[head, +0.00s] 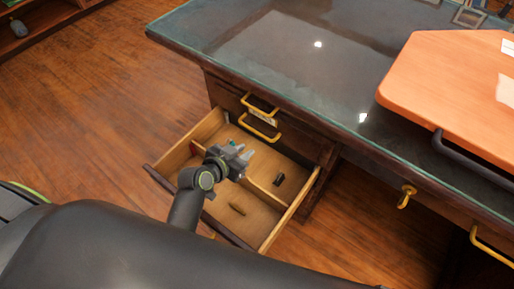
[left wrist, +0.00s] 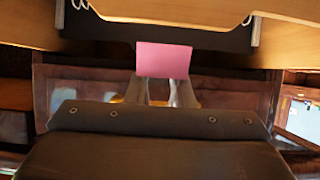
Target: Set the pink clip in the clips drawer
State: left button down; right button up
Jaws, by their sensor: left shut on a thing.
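My left gripper (head: 245,158) is over the open wooden drawer (head: 290,212) of the desk. In the left wrist view the left gripper (left wrist: 166,95) is shut on a flat pink piece, the pink clip (left wrist: 164,60). The clip does not show clearly in the head view; the gripper seems to hide it. The drawer is split by thin dividers. I see no readable label on the drawer. My right gripper is not in view.
The desk's glass-topped surface (head: 270,60) overhangs behind the drawer. Closed drawers with yellow handles (head: 258,128) are above it. An orange board (head: 455,90) lies on the desk at right. Wood floor (head: 90,90) is clear at left.

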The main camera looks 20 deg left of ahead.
pick_arm(q)
jog(key=b+x, duration=0.1)
jog(key=x, duration=0.7)
jog(key=shift+f+b, duration=0.25)
jog(key=shift+b, duration=0.1)
jog(key=shift+w, duration=0.1)
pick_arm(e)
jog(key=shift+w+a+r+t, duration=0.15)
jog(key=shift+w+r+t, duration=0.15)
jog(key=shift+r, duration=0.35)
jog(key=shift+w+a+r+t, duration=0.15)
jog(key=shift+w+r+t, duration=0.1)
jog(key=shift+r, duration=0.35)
pick_arm(q)
jog(key=shift+f, duration=0.35)
jog(key=shift+f+b, duration=0.3)
jog(key=shift+b, duration=0.1)
jog(key=c, duration=1.3)
grip_release()
jog(key=shift+o, duration=0.2)
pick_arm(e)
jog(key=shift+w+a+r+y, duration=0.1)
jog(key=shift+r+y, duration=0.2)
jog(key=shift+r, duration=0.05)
